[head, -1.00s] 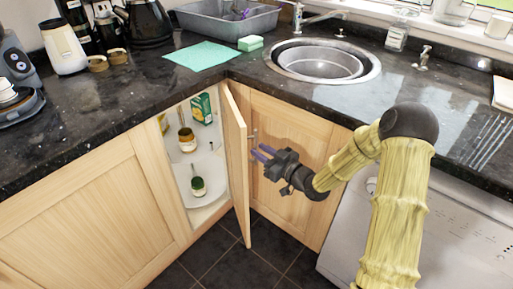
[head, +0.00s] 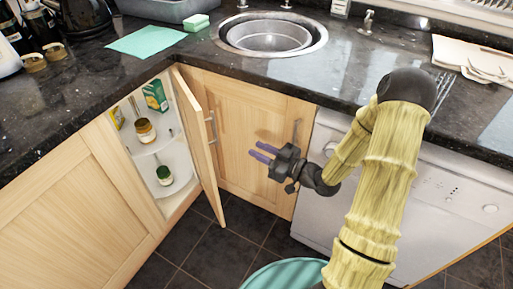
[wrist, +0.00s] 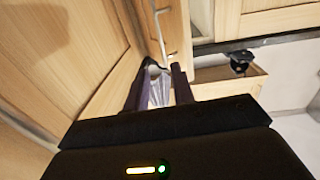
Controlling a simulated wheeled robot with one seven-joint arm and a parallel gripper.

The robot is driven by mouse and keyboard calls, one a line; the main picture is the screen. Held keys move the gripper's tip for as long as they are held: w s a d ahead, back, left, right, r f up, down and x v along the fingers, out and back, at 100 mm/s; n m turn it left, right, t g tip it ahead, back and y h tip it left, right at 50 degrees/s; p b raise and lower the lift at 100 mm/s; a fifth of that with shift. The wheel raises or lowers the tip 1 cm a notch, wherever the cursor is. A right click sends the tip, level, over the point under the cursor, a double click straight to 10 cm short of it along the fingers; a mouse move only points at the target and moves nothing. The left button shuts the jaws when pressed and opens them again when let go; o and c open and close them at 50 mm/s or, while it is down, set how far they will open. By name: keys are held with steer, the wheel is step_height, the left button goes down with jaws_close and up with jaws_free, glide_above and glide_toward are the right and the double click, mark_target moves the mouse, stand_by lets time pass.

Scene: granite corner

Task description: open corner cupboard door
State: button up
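The corner cupboard door (head: 199,140) is a pale wood panel. It stands swung outward, with a wide opening beside it showing white shelves (head: 177,158). Its metal bar handle (head: 211,128) faces my gripper. My gripper (head: 259,152) is to the right of the door, pointing left towards it. Its two purple fingers are apart with nothing held, and they do not touch the handle. In the wrist view my gripper (wrist: 161,78) also shows spread fingers, with a metal bar handle (wrist: 160,28) beyond the tips.
Inside stand jars (head: 144,130) and a green box (head: 155,96). Another wood door (head: 245,125) with its own handle is behind my gripper. A white appliance (head: 420,190) is at right. A teal round object (head: 285,275) stands low in front. Dark tiled floor is clear below the door.

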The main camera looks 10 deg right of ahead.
steer(key=shift+w+f, duration=0.1)
jaws_close()
steer(key=s+d+f+m+g+h, duration=0.2)
steer(key=d+m+g+h, duration=0.25)
steer(key=h, duration=0.65)
steer(key=s+r+m+g+h, duration=0.1)
steer(key=s+r+m+g, duration=0.1)
steer(key=s, duration=0.5)
steer(key=s+r+m+g+h, duration=0.1)
steer(key=s+r+m+g, duration=0.2)
steer(key=s, duration=0.4)
steer(key=shift+d+r, duration=0.15)
steer(key=shift+d, duration=0.15)
